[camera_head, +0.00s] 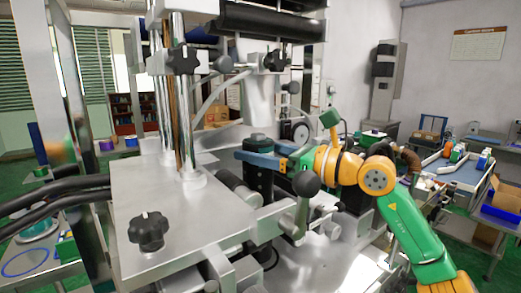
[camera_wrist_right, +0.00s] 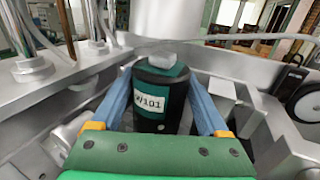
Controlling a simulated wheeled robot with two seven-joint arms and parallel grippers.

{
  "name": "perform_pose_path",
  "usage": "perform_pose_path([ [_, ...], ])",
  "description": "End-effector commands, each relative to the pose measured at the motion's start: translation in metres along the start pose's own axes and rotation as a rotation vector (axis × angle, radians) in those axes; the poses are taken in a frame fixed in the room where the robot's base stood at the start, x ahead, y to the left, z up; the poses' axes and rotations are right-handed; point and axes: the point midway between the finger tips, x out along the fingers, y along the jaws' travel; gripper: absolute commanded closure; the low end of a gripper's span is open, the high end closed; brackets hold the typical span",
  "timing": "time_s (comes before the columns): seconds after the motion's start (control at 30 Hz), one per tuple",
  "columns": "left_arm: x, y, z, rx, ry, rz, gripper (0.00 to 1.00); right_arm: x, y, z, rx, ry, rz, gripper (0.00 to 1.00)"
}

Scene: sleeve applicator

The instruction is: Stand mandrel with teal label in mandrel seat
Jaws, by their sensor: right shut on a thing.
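The mandrel (camera_head: 258,143) is an upright black cylinder with a dark teal top, in the middle of the head view among the machine's metal parts. In the right wrist view the mandrel (camera_wrist_right: 154,118) shows a teal band and a white label reading roughly "101", with a grey knob on top. My right gripper (camera_head: 256,160) has its blue fingers on either side of the mandrel and is shut on it. The fingers also flank it in the wrist view (camera_wrist_right: 160,85). The mandrel's lower end and the seat are hidden, so I cannot tell whether they touch. My left gripper is out of view.
A grey machine plate (camera_head: 180,220) with a black star knob (camera_head: 148,231) lies left of the mandrel. Chrome columns (camera_head: 182,100) rise behind the plate. Little free room surrounds the gripper.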

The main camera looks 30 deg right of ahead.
Motion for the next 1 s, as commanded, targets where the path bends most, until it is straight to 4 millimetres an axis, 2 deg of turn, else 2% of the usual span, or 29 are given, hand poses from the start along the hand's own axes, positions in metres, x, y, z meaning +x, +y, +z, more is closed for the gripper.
perform_pose_path([
  [0.83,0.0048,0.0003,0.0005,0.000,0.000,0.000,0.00,-0.0005,0.0002,-0.0042,-0.001,-0.003,0.000,1.00],
  [0.87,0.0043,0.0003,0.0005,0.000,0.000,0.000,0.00,-0.0005,0.0002,-0.0037,-0.001,-0.003,0.000,0.14],
  [0.9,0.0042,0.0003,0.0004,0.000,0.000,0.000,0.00,-0.0005,0.0002,-0.0036,-0.001,-0.003,0.000,0.03],
  [0.93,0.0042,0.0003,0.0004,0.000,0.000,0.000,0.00,-0.0005,0.0001,-0.0037,-0.001,-0.003,0.000,0.00],
  [1.0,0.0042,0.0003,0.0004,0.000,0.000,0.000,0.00,-0.0005,0.0000,-0.0037,-0.001,-0.002,-0.001,0.00],
])
